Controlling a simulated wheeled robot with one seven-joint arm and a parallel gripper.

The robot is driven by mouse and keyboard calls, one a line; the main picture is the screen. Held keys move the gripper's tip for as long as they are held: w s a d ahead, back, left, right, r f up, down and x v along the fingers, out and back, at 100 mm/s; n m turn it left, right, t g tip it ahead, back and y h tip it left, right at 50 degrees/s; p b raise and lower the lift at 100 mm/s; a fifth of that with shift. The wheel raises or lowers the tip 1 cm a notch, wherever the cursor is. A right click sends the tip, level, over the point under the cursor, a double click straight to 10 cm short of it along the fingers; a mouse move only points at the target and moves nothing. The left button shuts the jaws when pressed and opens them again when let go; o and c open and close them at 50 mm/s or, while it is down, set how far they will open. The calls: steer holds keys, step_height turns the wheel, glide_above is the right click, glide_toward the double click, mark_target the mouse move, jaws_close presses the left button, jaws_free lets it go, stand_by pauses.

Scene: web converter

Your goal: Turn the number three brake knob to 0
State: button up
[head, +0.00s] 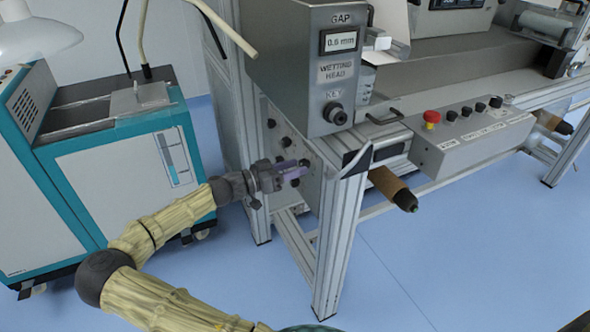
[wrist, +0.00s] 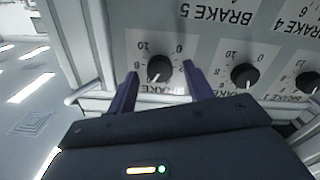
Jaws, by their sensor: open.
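The brake panel (head: 273,118) is on the side of the machine frame, with several black knobs. In the wrist view it appears upside down, with labels such as "BRAKE 5" and "BRAKE 4". One black knob (wrist: 160,68) shows between my fingertips, its white mark pointing down in the picture, away from the 0 and 10 marks. Its own label is not clearly readable, so I cannot tell its number. My gripper (wrist: 160,72) is open, one finger on each side of this knob; contact is not visible. It also shows at the panel in the head view (head: 301,169).
Another knob (wrist: 245,75) lies just right of my right finger in the wrist view. A frame leg (head: 338,235) stands right of my gripper. A teal and white cabinet (head: 110,170) stands left. A control box (head: 470,138) with a red button is further right.

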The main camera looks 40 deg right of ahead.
steer(key=shift+s+d, duration=0.1)
steer(key=shift+d, duration=0.35)
steer(key=c, duration=1)
